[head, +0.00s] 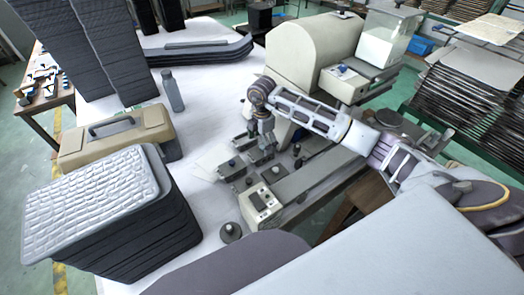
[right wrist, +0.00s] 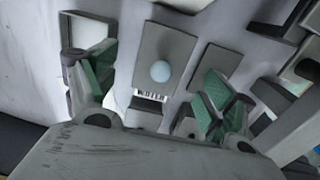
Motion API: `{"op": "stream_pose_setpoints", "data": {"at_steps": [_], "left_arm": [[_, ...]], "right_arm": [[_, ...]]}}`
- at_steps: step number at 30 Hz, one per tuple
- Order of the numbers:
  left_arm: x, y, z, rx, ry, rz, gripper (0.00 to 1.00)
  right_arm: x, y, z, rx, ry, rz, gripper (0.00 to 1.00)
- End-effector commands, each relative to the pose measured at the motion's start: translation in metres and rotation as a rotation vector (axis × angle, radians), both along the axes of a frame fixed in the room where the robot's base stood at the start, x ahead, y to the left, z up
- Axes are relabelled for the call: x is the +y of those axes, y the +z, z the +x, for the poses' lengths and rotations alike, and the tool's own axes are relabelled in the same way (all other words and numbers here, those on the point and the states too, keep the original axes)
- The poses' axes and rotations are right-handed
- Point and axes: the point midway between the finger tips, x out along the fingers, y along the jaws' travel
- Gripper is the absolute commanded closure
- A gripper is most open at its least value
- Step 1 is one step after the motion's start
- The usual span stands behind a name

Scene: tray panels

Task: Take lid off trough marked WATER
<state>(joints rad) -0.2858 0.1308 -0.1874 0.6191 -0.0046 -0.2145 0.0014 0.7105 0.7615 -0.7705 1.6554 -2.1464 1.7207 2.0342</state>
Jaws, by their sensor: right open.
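My right gripper (head: 262,146) points down over a group of small grey lidded troughs on the white table. It is open and empty. In the right wrist view its two green-padded fingers (right wrist: 152,82) stand apart on either side of a flat grey lid (right wrist: 172,45) with a pale round knob (right wrist: 160,71). A white label with dark lettering (right wrist: 149,97) shows below that lid, too small to read. In the head view one lidded trough (head: 231,172) sits just left of the gripper. I cannot tell which trough is marked WATER. My left gripper is not in view.
A beige machine (head: 312,50) stands behind my right arm. A control box with a dial (head: 262,205) and a dark knobbed weight (head: 230,232) are nearer. Left are a stack of dark panels (head: 130,235), a beige toolbox (head: 112,142) and a grey bottle (head: 172,90).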

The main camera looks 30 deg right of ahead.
Motion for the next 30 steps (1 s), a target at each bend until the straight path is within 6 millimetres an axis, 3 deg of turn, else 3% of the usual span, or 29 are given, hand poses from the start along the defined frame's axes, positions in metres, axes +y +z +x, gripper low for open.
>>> {"op": "stream_pose_setpoints", "data": {"at_steps": [9,24,30], "left_arm": [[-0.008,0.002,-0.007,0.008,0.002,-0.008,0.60],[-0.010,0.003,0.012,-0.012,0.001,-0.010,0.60],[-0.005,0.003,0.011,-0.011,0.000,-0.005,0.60]], "right_arm": [[0.001,-0.029,-0.002,0.001,-0.001,0.000,0.16],[0.001,-0.031,-0.002,0.001,0.000,0.000,0.16],[0.001,-0.031,-0.002,0.001,0.000,0.000,0.42]]}}
